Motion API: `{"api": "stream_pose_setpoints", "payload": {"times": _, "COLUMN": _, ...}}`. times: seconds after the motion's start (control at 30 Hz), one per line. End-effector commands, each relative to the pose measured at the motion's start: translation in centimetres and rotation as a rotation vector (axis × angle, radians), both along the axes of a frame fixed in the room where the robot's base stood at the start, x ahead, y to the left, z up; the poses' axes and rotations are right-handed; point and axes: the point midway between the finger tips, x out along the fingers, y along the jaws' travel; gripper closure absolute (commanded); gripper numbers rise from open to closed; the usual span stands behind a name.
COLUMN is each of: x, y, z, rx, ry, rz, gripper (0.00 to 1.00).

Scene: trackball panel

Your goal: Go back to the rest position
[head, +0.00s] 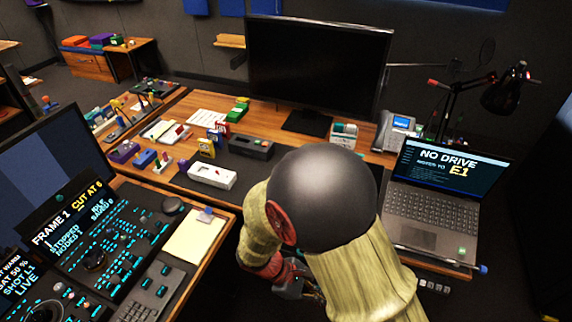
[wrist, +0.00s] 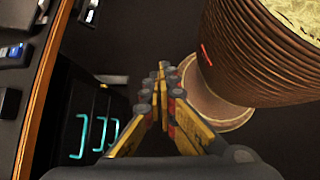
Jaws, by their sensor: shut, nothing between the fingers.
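My gripper (wrist: 160,80) shows in the wrist view with its yellow and grey fingers brought together at the tips and nothing between them. It hangs over dark floor, beside a desk front with black drawers (wrist: 90,125) and cyan handles. In the head view my gripper (head: 292,280) is low, near the desk edge, and partly hidden by my own arm. The trackball panel (head: 110,240) with its lit screens and keys is at the left, apart from my gripper.
A desk (head: 185,180) holds a large dark monitor (head: 318,65), small boxes, a white device (head: 212,175) and a phone (head: 397,130). An open laptop (head: 440,205) and a black lamp (head: 500,95) are at the right. A yellow notepad (head: 195,238) lies beside the panel.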

Motion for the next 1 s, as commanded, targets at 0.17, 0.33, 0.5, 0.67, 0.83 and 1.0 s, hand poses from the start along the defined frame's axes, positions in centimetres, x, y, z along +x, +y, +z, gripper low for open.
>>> {"api": "stream_pose_setpoints", "payload": {"times": 0.17, "x": -0.8, "y": 0.2, "z": 4.7, "rx": 0.168, "ry": -0.164, "rz": -0.278, "gripper": 1.0}}
{"api": "stream_pose_setpoints", "payload": {"times": 0.33, "x": -1.3, "y": 0.3, "z": 8.9, "rx": 0.316, "ry": -0.302, "rz": -0.514, "gripper": 1.0}}
{"api": "stream_pose_setpoints", "payload": {"times": 0.5, "x": -1.6, "y": -0.1, "z": 13.2, "rx": 0.461, "ry": -0.433, "rz": -0.712, "gripper": 1.0}}
{"api": "stream_pose_setpoints", "payload": {"times": 0.67, "x": -2.0, "y": -1.0, "z": 17.2, "rx": 0.593, "ry": -0.553, "rz": -0.854, "gripper": 1.0}}
{"api": "stream_pose_setpoints", "payload": {"times": 0.83, "x": -2.6, "y": -2.7, "z": 21.5, "rx": 0.713, "ry": -0.69, "rz": -0.963, "gripper": 1.0}}
{"api": "stream_pose_setpoints", "payload": {"times": 1.0, "x": -3.2, "y": -5.3, "z": 25.8, "rx": 0.796, "ry": -0.854, "rz": -1.02, "gripper": 1.0}}
